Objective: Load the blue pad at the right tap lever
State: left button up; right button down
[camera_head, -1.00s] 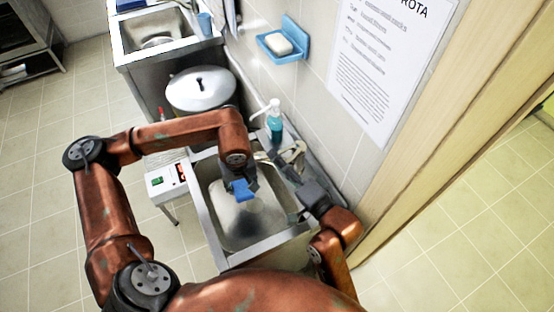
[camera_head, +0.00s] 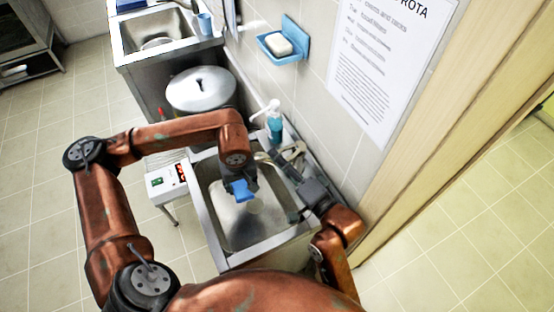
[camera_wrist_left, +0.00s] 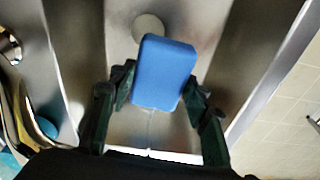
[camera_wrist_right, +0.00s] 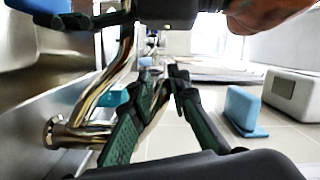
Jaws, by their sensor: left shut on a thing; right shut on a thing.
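The blue pad (camera_head: 243,191) is held over the sink basin (camera_head: 222,253); it shows large in the left wrist view (camera_wrist_left: 163,72), between the fingers. My left gripper (camera_head: 240,181) is shut on it. The pad is above the basin floor and apart from the tap. The brass-coloured tap (camera_head: 292,153) stands at the back of the sink, partly hidden by my right arm; its pipe (camera_wrist_right: 122,66) shows in the right wrist view. My right gripper (camera_wrist_right: 168,78) is shut at the tap, seemingly on the right tap lever, which its fingers mostly hide.
A pump bottle (camera_head: 275,124) stands behind the tap. A lidded stockpot (camera_head: 201,90) is beyond the sink. A white box with a display (camera_head: 168,182) is left of the sink. A blue soap dish (camera_head: 284,42) is on the wall. The wall is close on the right.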

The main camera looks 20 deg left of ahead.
jog(key=c, duration=1.9)
grip_release()
jog(key=shift+r, duration=0.1)
jog(key=shift+c, duration=0.2)
jog(key=shift+d, duration=0.1)
jog(key=v, duration=1.1)
jog(key=shift+s+d, duration=0.15)
jog(key=shift+d, duration=0.2)
